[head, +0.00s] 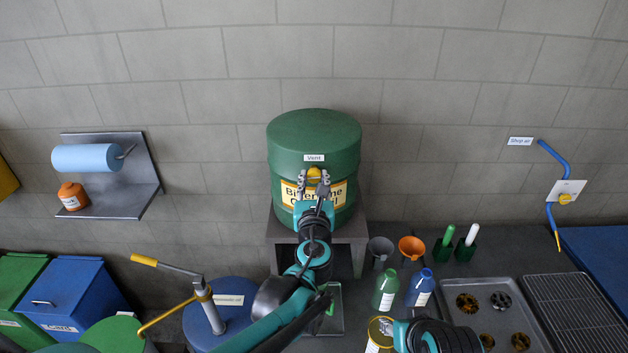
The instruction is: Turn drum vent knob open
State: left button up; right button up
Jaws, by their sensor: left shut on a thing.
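The green drum (312,135) stands on a grey stand against the back wall, with a "Vent" label near its top. The yellow vent knob (314,173) is on the drum's front, just below that label. My left gripper (314,180) reaches up to the drum front, its fingers on either side of the knob and shut on it. The gripper and wrist cover part of the drum's yellow label.
A blue drum with a hand pump (208,305) stands left of my left arm. Right of the stand are funnels (411,247), green and blue bottles (420,288), a yellow-rimmed can (380,333) and a metal tray (500,290) with parts. A wall shelf (120,200) holds a blue roll.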

pick_arm(q)
jog(key=shift+n, duration=0.4)
jog(key=n, duration=0.2)
jog(key=shift+n+b, duration=0.3)
jog(key=shift+n, duration=0.1)
jog(key=n, duration=0.4)
jog(key=n+b, duration=0.1)
jog(key=n, duration=0.4)
jog(key=shift+d, duration=0.1)
jog(key=shift+n, duration=1.9)
jog(key=o, duration=1.2)
jog(key=shift+c, duration=0.2)
jog(key=shift+s, duration=0.1)
